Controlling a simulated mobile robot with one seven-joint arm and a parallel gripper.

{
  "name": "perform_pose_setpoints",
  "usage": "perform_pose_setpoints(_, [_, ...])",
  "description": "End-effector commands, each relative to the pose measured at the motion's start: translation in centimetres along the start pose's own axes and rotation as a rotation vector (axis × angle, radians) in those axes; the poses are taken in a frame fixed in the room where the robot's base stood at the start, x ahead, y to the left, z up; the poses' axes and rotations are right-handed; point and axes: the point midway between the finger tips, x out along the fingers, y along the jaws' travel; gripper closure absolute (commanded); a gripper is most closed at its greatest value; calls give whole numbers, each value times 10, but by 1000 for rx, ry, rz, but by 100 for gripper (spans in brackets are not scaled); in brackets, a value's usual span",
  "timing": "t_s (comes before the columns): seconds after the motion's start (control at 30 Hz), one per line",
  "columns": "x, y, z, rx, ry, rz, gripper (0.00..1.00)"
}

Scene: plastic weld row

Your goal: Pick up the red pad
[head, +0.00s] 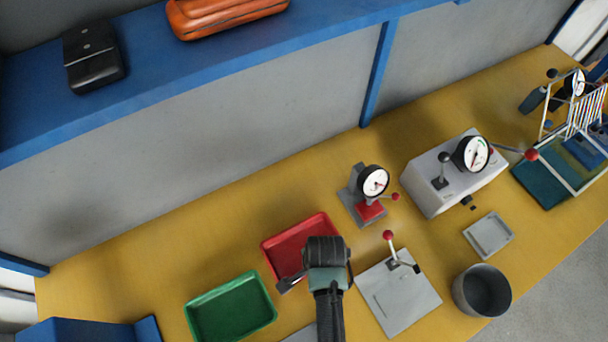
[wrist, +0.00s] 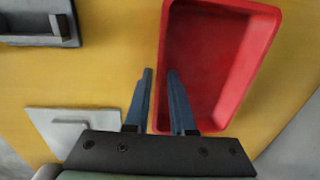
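A flat red block (head: 370,211), which looks like the red pad, sits at the foot of a small dial-gauge stand (head: 374,181) in the head view. The gauge and its stand partly cover it. I do not see it in the wrist view. My gripper (wrist: 159,72) has its two fingers apart with nothing between them. It hangs over the left rim of a red tray (wrist: 215,60), which looks empty. In the head view, my arm covers the right part of this red tray (head: 292,240); the gauge stand is to the upper right.
A green tray (head: 232,308) lies left of the red tray. A grey plate with a red-knobbed lever (head: 398,300), a dark cup (head: 482,291), a small grey tray (head: 489,235) and a grey gauge box (head: 440,175) stand to the right. A blue shelf (head: 180,75) runs behind.

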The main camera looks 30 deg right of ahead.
Motion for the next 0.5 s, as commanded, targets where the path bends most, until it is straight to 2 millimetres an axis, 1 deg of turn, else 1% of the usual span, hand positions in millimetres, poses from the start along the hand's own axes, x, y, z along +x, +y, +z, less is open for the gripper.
perform_pose_setpoints(0.03, [0,0,0,0,0,0,88])
perform_pose_setpoints(0.1, [0,0,0,0,0,0,100])
perform_pose_setpoints(0.5, [0,0,0,0,0,0,100])
